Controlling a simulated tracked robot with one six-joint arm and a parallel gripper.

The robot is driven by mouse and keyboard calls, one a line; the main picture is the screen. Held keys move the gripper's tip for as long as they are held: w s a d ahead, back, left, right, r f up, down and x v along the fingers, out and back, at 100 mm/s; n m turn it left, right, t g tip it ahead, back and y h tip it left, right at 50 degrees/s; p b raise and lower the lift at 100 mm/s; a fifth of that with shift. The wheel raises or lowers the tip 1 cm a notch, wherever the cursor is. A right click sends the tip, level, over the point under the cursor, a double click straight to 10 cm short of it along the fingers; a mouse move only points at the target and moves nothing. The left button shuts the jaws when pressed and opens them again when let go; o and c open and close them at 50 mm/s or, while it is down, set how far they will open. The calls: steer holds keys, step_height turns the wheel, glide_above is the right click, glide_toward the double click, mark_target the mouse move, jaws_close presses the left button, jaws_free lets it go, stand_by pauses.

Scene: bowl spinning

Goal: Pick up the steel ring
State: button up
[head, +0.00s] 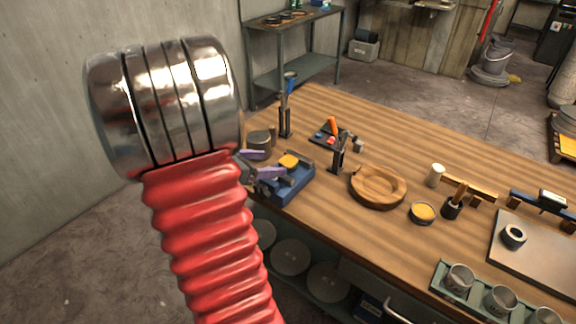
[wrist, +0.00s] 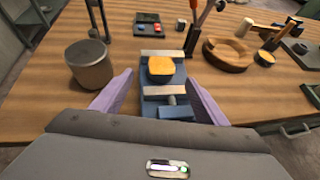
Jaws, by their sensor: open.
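A short, thick grey ring (head: 513,236), which looks like the steel ring, lies on a flat metal plate (head: 540,255) at the right of the bench in the head view. It also shows small near the right edge of the wrist view (wrist: 300,47). My gripper (head: 264,165) is open, with its two purple fingers apart, at the bench's left edge, far to the left of the ring. In the wrist view my gripper (wrist: 160,78) has its fingers on either side of a blue vise (wrist: 172,110) with a yellow piece (wrist: 160,68) on it. I cannot tell whether they touch it.
A grey cylindrical pot (wrist: 90,66) stands left of the vise. A round wooden dish (head: 378,187), a tin of yellow stuff (head: 422,213), a wooden-handled tool (head: 453,203) and a rack of metal cups (head: 460,279) lie towards the ring. Upright tools (head: 338,155) stand behind the vise.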

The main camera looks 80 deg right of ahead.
mark_target(290, 162)
steer(key=shift+x, duration=0.95)
steer(key=shift+d, duration=0.1)
steer(key=shift+x, duration=2.55)
steer(key=shift+r, duration=0.1)
steer(key=shift+c, duration=0.4)
steer(key=c, duration=1.3)
steer(key=shift+r, duration=0.15)
step_height(290, 162, up, 10)
steer(key=shift+s+f, duration=0.1)
